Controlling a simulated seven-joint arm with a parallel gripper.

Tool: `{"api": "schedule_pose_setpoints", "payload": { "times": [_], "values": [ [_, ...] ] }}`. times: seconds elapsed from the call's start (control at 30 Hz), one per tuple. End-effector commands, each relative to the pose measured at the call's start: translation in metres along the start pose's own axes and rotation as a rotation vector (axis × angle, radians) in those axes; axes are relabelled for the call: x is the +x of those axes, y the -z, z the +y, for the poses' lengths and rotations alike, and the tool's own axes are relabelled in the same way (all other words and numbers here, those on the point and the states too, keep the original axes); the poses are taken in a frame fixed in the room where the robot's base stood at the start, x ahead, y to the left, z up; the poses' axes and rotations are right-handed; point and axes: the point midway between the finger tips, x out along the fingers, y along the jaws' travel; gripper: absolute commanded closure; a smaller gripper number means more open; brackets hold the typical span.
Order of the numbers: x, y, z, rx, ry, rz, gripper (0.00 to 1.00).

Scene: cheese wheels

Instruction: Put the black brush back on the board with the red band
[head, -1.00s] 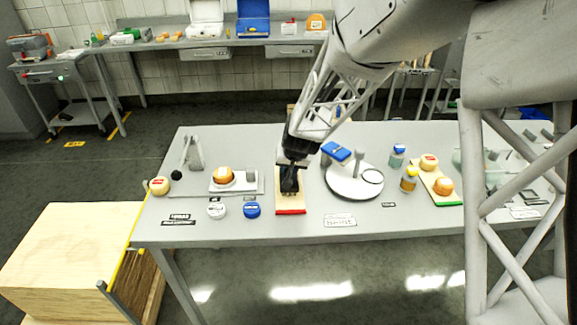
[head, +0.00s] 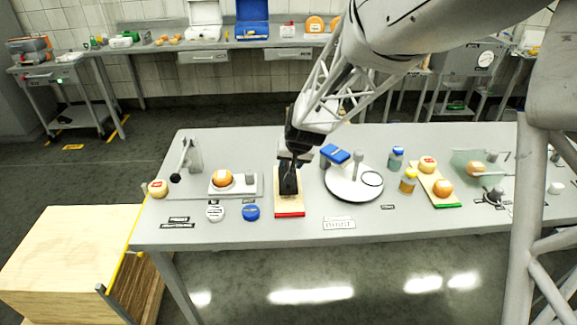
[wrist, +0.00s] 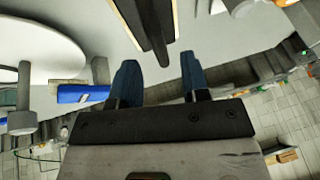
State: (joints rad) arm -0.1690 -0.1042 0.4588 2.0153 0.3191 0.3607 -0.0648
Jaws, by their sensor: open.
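The board with the red band (head: 290,213) lies near the middle of the table, its red band at the front edge. The black brush (head: 289,182) is on this board. In the wrist view the brush (wrist: 153,28) shows at the top, over the tan board (wrist: 126,22). My gripper (wrist: 157,72) is open, with its two dark blue fingers apart and nothing between them. The brush lies beyond the fingertips, apart from them. In the head view my gripper's fingers are hard to tell from the dark brush below them.
To the left are a blue disc (head: 251,212), a white disc (head: 215,213) and a tray with an orange cheese (head: 222,178). A green-banded board (head: 447,204) with cheeses lies right.

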Motion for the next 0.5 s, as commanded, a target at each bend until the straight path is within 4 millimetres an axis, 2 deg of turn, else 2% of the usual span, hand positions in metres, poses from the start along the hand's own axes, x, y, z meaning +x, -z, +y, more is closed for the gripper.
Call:
{"api": "schedule_pose_setpoints", "payload": {
  "times": [0.2,0.5],
  "values": [
    [-0.034,0.001,0.000,0.000,0.000,0.003,0.58],
    [-0.065,0.000,0.000,0.001,0.000,0.001,0.58]
  ]
}}
